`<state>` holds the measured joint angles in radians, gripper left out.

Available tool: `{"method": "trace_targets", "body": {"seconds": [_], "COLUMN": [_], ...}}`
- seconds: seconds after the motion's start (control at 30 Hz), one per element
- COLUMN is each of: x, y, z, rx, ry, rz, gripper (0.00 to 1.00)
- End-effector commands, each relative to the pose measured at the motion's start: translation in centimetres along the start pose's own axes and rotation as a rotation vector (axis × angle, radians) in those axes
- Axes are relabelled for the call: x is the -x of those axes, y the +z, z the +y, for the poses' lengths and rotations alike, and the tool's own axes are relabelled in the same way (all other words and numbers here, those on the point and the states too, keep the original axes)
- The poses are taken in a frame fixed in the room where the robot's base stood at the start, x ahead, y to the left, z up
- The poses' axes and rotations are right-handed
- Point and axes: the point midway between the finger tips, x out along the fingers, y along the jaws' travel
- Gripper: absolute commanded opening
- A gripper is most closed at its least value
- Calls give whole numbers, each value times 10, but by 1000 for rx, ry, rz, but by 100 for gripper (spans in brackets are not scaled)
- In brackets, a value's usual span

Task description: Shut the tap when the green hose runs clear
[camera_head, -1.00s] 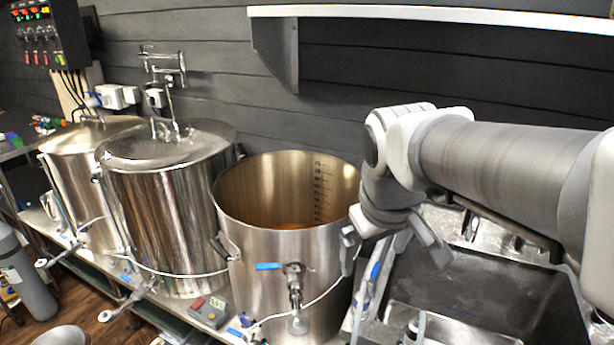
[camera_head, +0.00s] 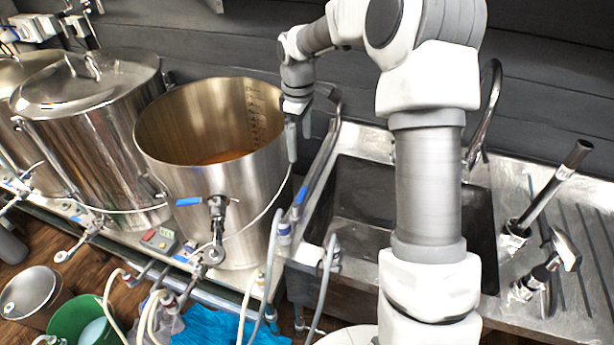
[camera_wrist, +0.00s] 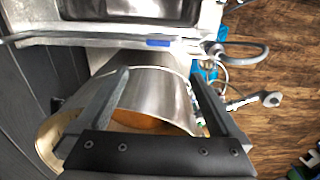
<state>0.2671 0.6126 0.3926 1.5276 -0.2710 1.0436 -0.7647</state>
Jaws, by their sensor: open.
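In the head view, a blue-handled tap (camera_head: 217,207) is on the front of the open steel kettle (camera_head: 185,235). The kettle holds amber liquid (camera_head: 222,158). Another blue-handled valve (camera_head: 300,196) is on the pipe right of the kettle. Pale hoses (camera_head: 158,315) hang at the bench front, near a green bucket (camera_head: 80,318) with pale content. I cannot pick out a green hose for certain, nor any flow. My gripper (camera_head: 298,138) is open and empty at the kettle's right rim. In the wrist view, its spread fingers (camera_wrist: 159,72) show over the kettle.
Lidded steel kettles (camera_head: 98,130) stand left. A sink (camera_head: 350,205) with a curved faucet (camera_head: 488,115) is right, partly behind my arm. A steel pot (camera_head: 32,295) stands on the floor. A blue cloth (camera_head: 222,325) is below the bench.

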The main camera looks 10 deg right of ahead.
Motion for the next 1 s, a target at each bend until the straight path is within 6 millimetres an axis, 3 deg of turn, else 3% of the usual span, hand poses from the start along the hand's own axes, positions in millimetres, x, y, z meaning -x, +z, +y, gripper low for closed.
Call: {"method": "trace_targets", "body": {"seconds": [0.33, 0.8, 1.0], "x": [-30, -131, -165], "y": [-3, -3, -4], "z": [5, 2, 2], "rx": [23, 22, 22], "ry": [-19, -20, -18], "rz": [2, 1, 1], "gripper": [100, 100, 100]}}
